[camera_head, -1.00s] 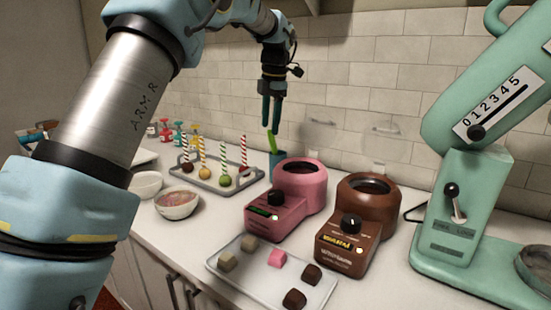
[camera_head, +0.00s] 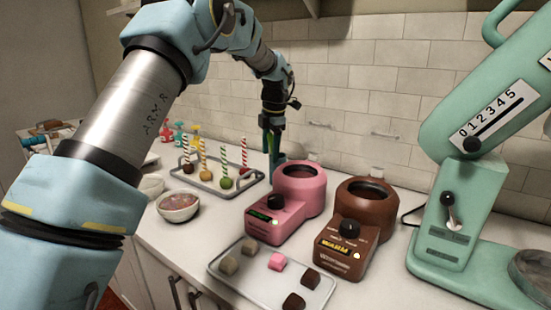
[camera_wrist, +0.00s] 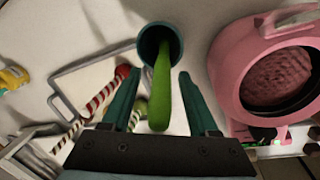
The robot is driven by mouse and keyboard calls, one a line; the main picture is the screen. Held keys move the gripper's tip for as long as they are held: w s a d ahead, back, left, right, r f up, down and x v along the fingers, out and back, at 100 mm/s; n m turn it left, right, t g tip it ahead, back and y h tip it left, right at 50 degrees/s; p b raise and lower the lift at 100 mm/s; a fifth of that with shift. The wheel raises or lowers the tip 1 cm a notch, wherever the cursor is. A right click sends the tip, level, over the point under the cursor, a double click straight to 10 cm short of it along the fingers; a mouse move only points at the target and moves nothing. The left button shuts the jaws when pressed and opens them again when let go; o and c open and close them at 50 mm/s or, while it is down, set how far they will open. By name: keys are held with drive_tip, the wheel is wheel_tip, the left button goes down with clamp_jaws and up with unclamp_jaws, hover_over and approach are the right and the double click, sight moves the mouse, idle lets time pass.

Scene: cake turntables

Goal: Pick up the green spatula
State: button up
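The green spatula (camera_wrist: 161,90) stands in a teal cup (camera_wrist: 158,36) in the wrist view, with its bright green end pointing toward my gripper. In the head view the teal cup (camera_head: 277,160) is behind the pink machine, and my gripper (camera_head: 272,145) is right above it, covering the spatula. In the wrist view my gripper (camera_wrist: 157,85) is open, with its two teal fingers apart. The spatula's green end lies between the fingers, with a gap showing on each side. The lower part of the spatula is hidden inside the cup.
The pink machine (camera_head: 303,190) stands close to the cup on the right, with a brown machine (camera_head: 363,195) beyond it. A grey tray (camera_head: 225,190) with several striped sticks in balls is to the left. A white bowl (camera_head: 178,206) and a tray of cubes (camera_head: 230,281) are nearer.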

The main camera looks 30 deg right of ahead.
clamp_jaws()
drive_tip(key=shift+r, duration=0.1)
idle(0.6)
